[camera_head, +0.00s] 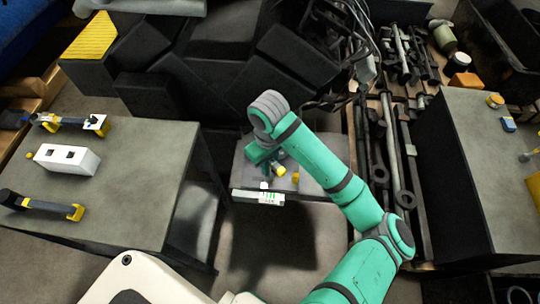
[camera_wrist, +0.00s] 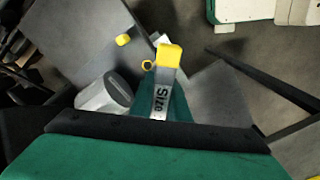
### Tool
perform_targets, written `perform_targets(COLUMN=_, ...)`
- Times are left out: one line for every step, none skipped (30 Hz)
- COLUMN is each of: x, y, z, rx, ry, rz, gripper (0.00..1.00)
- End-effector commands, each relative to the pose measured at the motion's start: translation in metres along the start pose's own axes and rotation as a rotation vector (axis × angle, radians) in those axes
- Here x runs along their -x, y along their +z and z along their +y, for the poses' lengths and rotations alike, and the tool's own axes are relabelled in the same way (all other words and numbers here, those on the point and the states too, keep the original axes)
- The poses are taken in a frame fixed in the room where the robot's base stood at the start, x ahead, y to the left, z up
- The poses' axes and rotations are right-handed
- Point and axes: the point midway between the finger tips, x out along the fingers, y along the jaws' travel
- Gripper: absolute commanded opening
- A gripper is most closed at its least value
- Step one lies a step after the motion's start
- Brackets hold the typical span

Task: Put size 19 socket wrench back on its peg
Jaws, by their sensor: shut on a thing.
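My gripper (camera_head: 262,157) is over the small grey stand (camera_head: 312,183) in the middle of the head view. It is shut on a socket wrench, whose yellow end (camera_head: 279,170) shows just beside it. In the wrist view the wrench (camera_wrist: 162,92) has a grey shank lettered "Size" and a yellow head; its number is hidden. A small yellow piece (camera_head: 295,178) stands on the stand right of the wrench and shows in the wrist view (camera_wrist: 123,40). I cannot tell whether the wrench touches a peg.
A white label (camera_head: 271,198) is on the stand's front edge. The left table (camera_head: 130,190) holds a white block (camera_head: 67,159) and two yellow-and-black tools. Long metal rods (camera_head: 393,150) lie right of the stand. The right table (camera_head: 475,150) carries small yellow and blue pieces.

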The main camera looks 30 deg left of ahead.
Motion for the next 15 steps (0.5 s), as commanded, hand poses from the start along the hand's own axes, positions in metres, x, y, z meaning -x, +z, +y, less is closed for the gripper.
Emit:
perform_targets(x=0.001, y=0.005, z=-0.004, rx=0.001, ry=0.001, rz=0.001, gripper=0.0)
perform_targets(x=0.001, y=0.007, z=-0.007, rx=0.0, ry=0.001, rz=0.001, gripper=0.0)
perform_targets(x=0.001, y=0.01, z=-0.01, rx=0.001, ry=0.001, rz=0.001, gripper=0.0)
perform_targets(x=0.001, y=0.012, z=-0.012, rx=0.001, ry=0.001, rz=0.001, gripper=0.0)
perform_targets(x=0.001, y=0.013, z=-0.014, rx=0.0, ry=0.0, rz=0.001, gripper=0.0)
perform_targets(x=0.001, y=0.015, z=-0.016, rx=0.0, ry=0.001, rz=0.001, gripper=0.0)
perform_targets(x=0.001, y=0.016, z=-0.017, rx=0.0, ry=0.001, rz=0.001, gripper=0.0)
perform_targets(x=0.001, y=0.016, z=-0.018, rx=0.0, ry=0.001, rz=0.001, gripper=0.0)
perform_targets(x=0.001, y=0.017, z=-0.018, rx=-0.001, ry=0.0, rz=0.001, gripper=0.0)
perform_targets(x=0.001, y=0.016, z=-0.019, rx=0.0, ry=0.0, rz=0.001, gripper=0.0)
perform_targets(x=0.001, y=0.016, z=-0.019, rx=0.001, ry=0.0, rz=0.001, gripper=0.0)
perform_targets(x=0.001, y=0.016, z=-0.019, rx=0.001, ry=0.0, rz=0.001, gripper=0.0)
perform_targets(x=0.001, y=0.016, z=-0.019, rx=0.001, ry=0.0, rz=0.001, gripper=0.0)
perform_targets(x=0.001, y=0.016, z=-0.019, rx=0.001, ry=0.0, rz=0.001, gripper=0.0)
perform_targets(x=0.001, y=0.017, z=-0.018, rx=0.0, ry=0.0, rz=0.001, gripper=0.0)
